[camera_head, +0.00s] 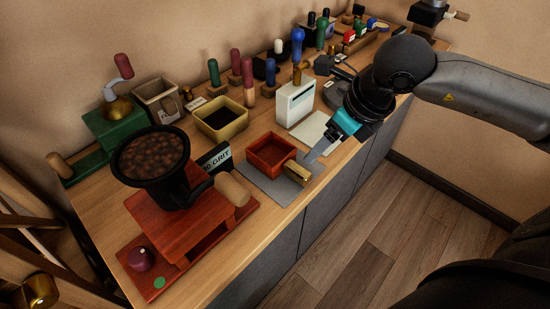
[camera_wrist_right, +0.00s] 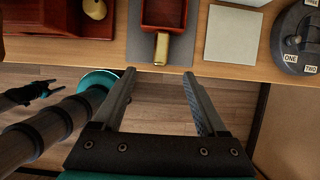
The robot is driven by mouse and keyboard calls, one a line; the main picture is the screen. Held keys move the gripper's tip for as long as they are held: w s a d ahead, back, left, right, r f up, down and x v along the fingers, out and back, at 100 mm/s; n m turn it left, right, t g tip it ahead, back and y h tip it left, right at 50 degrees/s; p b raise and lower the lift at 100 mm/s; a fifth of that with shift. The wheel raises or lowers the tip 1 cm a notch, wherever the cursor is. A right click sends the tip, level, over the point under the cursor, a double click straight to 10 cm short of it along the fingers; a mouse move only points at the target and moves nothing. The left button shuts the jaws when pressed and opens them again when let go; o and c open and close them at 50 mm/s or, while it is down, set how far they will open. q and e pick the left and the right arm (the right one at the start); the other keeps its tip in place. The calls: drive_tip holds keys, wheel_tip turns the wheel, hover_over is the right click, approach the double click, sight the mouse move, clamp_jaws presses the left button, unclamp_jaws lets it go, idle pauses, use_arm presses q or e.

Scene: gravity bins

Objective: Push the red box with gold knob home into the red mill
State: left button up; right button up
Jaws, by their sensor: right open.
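The red box (camera_head: 271,151) is an open tray with a gold knob (camera_head: 297,173) on its near side. It sits on a grey mat, outside the red mill (camera_head: 190,224), which has a dark slot low in its body. The box (camera_wrist_right: 163,12) and knob (camera_wrist_right: 162,48) also show in the right wrist view. My right gripper (camera_head: 314,157) is open and empty just beside the knob; in its wrist view the fingers (camera_wrist_right: 159,76) point at the knob with a gap.
A GRIT sign (camera_head: 214,159) stands between mill and box. A yellow bin (camera_head: 221,118), white canister (camera_head: 295,102) and pale pad (camera_head: 313,130) stand nearby. Free floor lies beyond the counter's front edge.

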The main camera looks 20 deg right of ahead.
hover_over(303, 172)
drive_tip(key=s, duration=0.1)
wheel_tip(303, 172, down, 7)
drive_tip(key=shift+s+f, duration=0.1)
drive_tip(key=shift+f, duration=0.05)
drive_tip(key=x, duration=0.4)
drive_tip(key=shift+s+d+f, duration=0.25)
drive_tip(key=shift+d+f, duration=0.05)
drive_tip(key=shift+f, duration=0.2)
drive_tip(key=shift+w+f, duration=0.15)
drive_tip(key=shift+f, duration=0.2)
clamp_jaws()
